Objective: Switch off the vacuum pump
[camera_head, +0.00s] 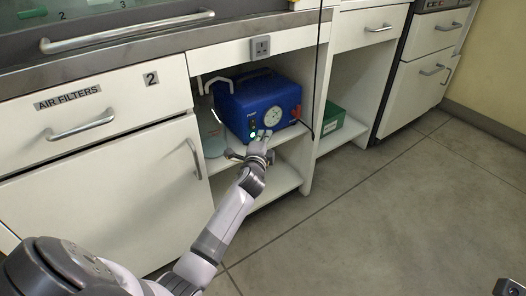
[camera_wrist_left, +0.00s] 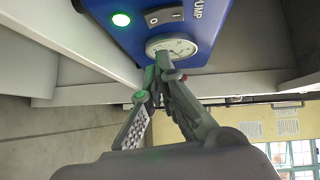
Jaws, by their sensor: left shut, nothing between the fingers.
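The vacuum pump (camera_head: 240,98) is a blue box on the open shelf under the bench, with a round gauge (camera_head: 273,116) on its front. In the left wrist view the pump (camera_wrist_left: 212,40) shows a lit green lamp (camera_wrist_left: 121,19) and a black rocker switch (camera_wrist_left: 164,15) marked O and I. I cannot tell which side of the switch is pressed in. My left gripper (camera_head: 263,136) is shut and empty in front of the pump. In the left wrist view its fingertips (camera_wrist_left: 158,68) overlap the gauge's edge, apart from the switch; contact is unclear. My right gripper's fingers are not seen.
A pale bottle (camera_head: 212,136) stands beside the pump on the left. A green box (camera_head: 333,119) sits in the bay to the right. A dark cable (camera_head: 317,75) hangs past the pump's right side. Drawers and a cupboard door (camera_head: 100,190) flank the bay; the floor in front is clear.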

